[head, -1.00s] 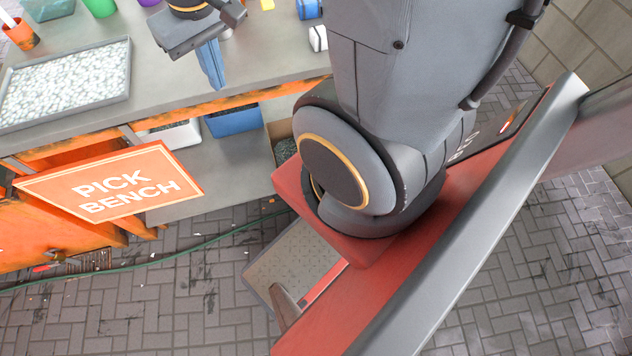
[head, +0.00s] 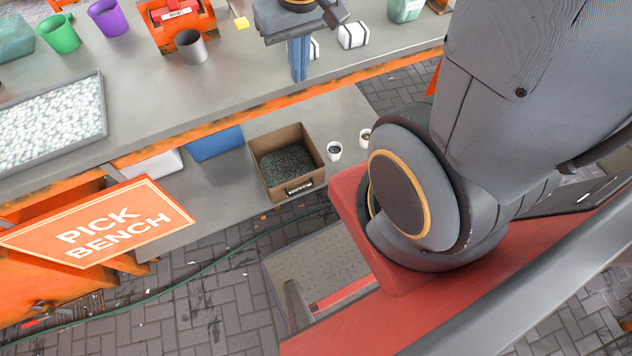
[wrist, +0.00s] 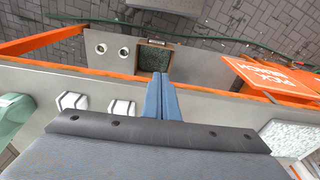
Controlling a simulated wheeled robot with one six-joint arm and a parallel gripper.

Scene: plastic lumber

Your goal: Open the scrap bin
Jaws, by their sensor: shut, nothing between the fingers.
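I cannot tell for sure which thing is the scrap bin. An orange-red box (head: 178,14) with a small white label stands at the back of the bench in the head view, partly cut off by the top edge. A cardboard box (head: 285,160) of dark bits is on the lower shelf, open at the top; it also shows in the wrist view (wrist: 154,58). My gripper (head: 299,66) is over the bench, its blue fingers pointing down, shut and empty. In the wrist view the fingertips (wrist: 163,82) lie together, with the cardboard box beyond them.
The grey bench top (head: 215,75) holds a tray of pale pellets (head: 45,125), a green cup (head: 58,34), a purple cup (head: 108,17) and a grey cup (head: 191,47). A blue bin (head: 215,143) is on the lower shelf. The PICK BENCH sign (head: 100,222) juts out in front.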

